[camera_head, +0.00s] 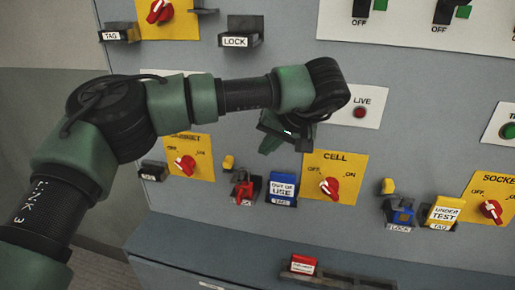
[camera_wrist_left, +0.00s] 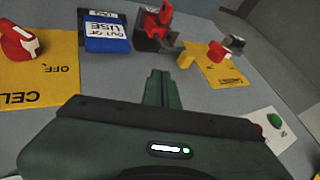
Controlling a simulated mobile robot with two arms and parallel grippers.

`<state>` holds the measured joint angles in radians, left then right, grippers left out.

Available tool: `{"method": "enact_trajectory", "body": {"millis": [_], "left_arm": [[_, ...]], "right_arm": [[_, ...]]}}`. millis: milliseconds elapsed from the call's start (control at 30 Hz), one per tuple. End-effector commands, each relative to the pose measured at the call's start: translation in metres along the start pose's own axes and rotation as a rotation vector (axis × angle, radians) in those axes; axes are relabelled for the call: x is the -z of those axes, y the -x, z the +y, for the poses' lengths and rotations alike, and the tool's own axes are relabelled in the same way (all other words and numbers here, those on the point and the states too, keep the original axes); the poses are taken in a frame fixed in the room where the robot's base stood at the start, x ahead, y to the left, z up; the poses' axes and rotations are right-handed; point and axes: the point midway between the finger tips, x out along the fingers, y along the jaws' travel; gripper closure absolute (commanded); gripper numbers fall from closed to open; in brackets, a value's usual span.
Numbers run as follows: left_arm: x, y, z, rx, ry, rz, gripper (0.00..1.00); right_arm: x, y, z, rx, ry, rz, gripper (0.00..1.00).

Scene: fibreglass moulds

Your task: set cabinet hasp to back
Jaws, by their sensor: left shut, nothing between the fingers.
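The cabinet switch panel (camera_head: 205,143) is a yellow plate with a red knob (camera_head: 186,165), partly hidden by my left arm; in the wrist view it is at the upper right (camera_wrist_left: 229,72). A small yellow piece (camera_head: 228,163), which looks like the cabinet hasp, sticks out beside it; it also shows in the wrist view (camera_wrist_left: 187,58). Its exact position is too small to tell. My left gripper (camera_head: 272,138) is shut and empty, up and right of this piece and apart from it. Its closed fingers also show in the wrist view (camera_wrist_left: 158,82). My right gripper is not in view.
A red padlock (camera_head: 243,190) and a blue-and-white OUT OF USE tag (camera_head: 282,188) sit in holders between the cabinet and CELL panels (camera_head: 344,164). A ledge below holds a red item (camera_head: 303,264).

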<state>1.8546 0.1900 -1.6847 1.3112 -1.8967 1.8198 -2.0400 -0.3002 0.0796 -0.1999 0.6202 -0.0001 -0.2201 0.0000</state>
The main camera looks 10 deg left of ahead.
Motion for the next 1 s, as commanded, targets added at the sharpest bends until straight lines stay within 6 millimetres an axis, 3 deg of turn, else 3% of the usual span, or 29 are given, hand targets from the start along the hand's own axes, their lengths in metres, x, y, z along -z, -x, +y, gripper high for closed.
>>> {"method": "enact_trajectory", "body": {"millis": [400, 600, 1000], "left_arm": [[-0.001, -0.086, -0.001, 0.001, 0.000, -0.005, 1.00], [0.000, -0.097, -0.028, 0.000, 0.000, -0.002, 1.00], [-0.001, -0.102, -0.035, -0.001, -0.001, -0.001, 1.00]], "right_arm": [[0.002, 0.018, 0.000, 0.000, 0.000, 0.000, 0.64], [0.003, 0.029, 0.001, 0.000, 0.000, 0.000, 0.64], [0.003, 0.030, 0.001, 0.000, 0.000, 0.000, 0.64]]}}
